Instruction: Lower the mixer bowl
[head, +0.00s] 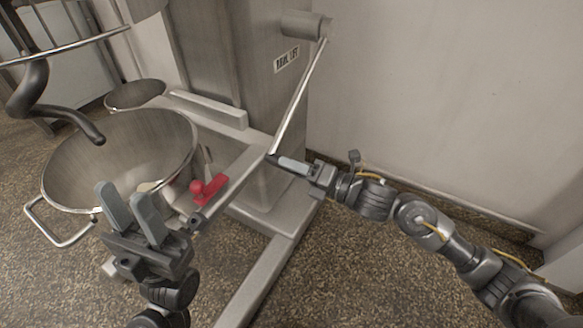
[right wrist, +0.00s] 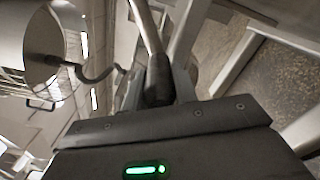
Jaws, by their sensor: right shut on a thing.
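The steel mixer bowl (head: 150,150) sits in its cradle at the left of the head view, with a wire handle (head: 50,225) on its near side. The dark dough hook (head: 35,85) hangs over the bowl, its tip near the rim. The long lift lever (head: 300,95) slants down from its pivot on the mixer column. My right gripper (head: 277,159) is shut on the lever's lower end; the right wrist view shows the dark grip (right wrist: 158,80) on the rod. My left gripper (head: 120,191) is open and empty, in front of the bowl.
A red knobbed clamp (head: 208,190) sits on the cradle arm right of the bowl. The mixer's base leg (head: 265,275) runs along the speckled floor. A bare wall (head: 440,90) stands at the right. Another bowl (head: 135,95) is behind.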

